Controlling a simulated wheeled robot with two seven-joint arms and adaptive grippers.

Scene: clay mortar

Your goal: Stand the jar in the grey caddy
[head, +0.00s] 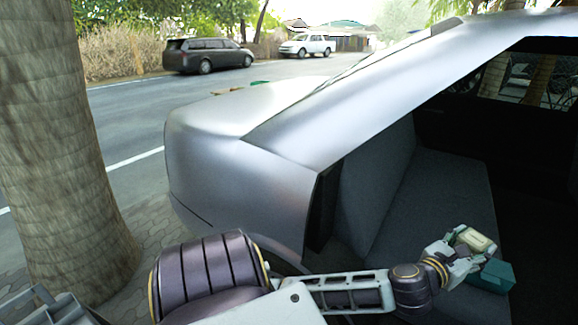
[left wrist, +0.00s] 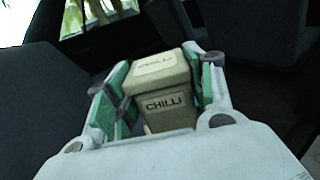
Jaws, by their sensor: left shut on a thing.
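My left gripper (head: 474,249) is inside the open car, above the grey seat. It is shut on a cream jar (head: 477,239). In the left wrist view the jar (left wrist: 163,92) shows a "CHILLI" label on its side and more lettering on its top, between the green finger pads of the left gripper (left wrist: 165,88). A dark teal block shape (head: 494,276) is just below the jar; I cannot tell whether it is a finger pad or a separate thing. My right gripper is not in view.
The silver car body (head: 245,170) and its opening's edge lie close along my left arm. The seat (head: 435,190) has bare room behind the gripper. A tree trunk (head: 62,150) stands at the left. Parked vehicles are far off across the road.

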